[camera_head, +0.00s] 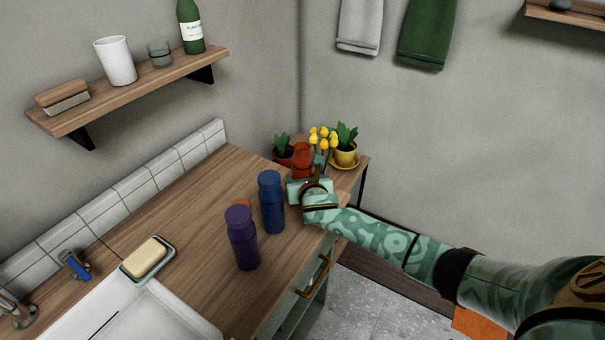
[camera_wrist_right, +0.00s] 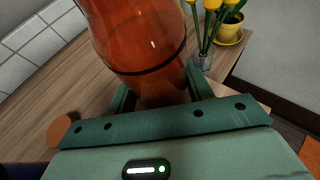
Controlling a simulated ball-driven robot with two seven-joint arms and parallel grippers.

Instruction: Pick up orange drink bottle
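The orange drink bottle (camera_head: 302,153) is red-orange and translucent, at the far end of the wooden counter. My right gripper (camera_head: 310,177) is in front of it and hides its lower part. In the right wrist view the bottle (camera_wrist_right: 140,38), with a dark band, fills the upper middle and passes between the fingers of my right gripper (camera_wrist_right: 163,90). A finger lies close along each side of it. I cannot tell whether they press on it, or whether its base touches the counter. My left gripper is not in view.
A blue bottle (camera_head: 271,203) and a purple bottle (camera_head: 242,239) stand on the counter, nearer and to the left. Beyond are yellow flowers (camera_head: 322,134) and a yellow pot (camera_head: 346,154). A soap dish (camera_head: 147,259) and a sink (camera_head: 140,313) are at the lower left.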

